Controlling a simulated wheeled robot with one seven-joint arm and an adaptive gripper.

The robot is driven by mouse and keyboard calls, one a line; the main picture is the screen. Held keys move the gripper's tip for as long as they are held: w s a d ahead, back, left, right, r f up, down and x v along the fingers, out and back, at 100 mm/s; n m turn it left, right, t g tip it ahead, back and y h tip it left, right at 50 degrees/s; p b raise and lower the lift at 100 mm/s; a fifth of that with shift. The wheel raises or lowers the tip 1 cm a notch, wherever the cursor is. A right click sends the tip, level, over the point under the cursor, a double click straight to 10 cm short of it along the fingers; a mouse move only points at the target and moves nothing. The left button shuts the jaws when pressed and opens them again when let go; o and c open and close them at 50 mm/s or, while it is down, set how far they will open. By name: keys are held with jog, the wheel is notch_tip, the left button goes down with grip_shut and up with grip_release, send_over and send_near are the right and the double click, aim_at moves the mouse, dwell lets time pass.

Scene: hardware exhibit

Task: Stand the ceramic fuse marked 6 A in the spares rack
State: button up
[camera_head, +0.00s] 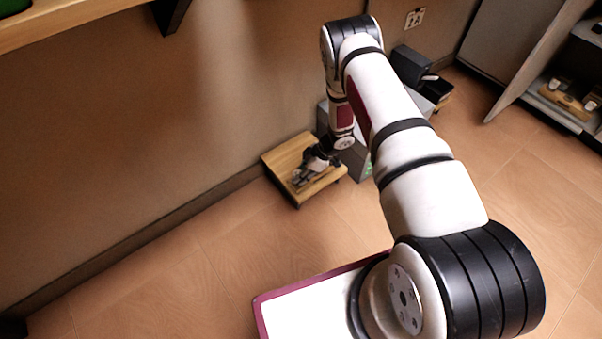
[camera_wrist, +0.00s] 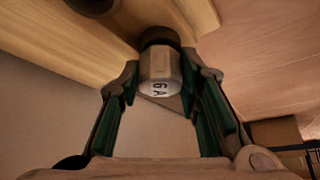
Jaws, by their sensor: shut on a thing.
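The ceramic fuse (camera_wrist: 158,72) is a pale, faceted barrel with a dark end, and its 6 A mark reads upside down in the wrist view. My gripper (camera_wrist: 160,80) is shut on it, with one green-padded finger on each side. In the head view my gripper (camera_head: 307,173) is low over a small wooden stand (camera_head: 283,159) by the wall; the fuse is too small to make out there. I cannot tell whether the fuse touches the wood. A wooden block with pale pieces (camera_head: 566,101) sits on a cabinet shelf at the right; I cannot tell if it is the spares rack.
A grey box (camera_head: 358,160) with a green mark stands right of the stand, partly behind my arm. A dark box (camera_head: 409,64) and a black tray (camera_head: 436,90) are farther back. A cabinet door (camera_head: 540,60) stands open at the right. The floor (camera_head: 200,260) at front left is clear.

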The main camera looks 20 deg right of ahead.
jog(key=shift+f, duration=0.2)
dwell(0.4)
jog(key=o, duration=1.2)
jog(key=o, duration=0.5)
jog(key=shift+c, duration=0.2)
jog(key=shift+r, duration=0.1)
jog(key=shift+r+p, duration=2.6)
jog(key=shift+r, duration=0.8)
jog(key=shift+d, duration=0.1)
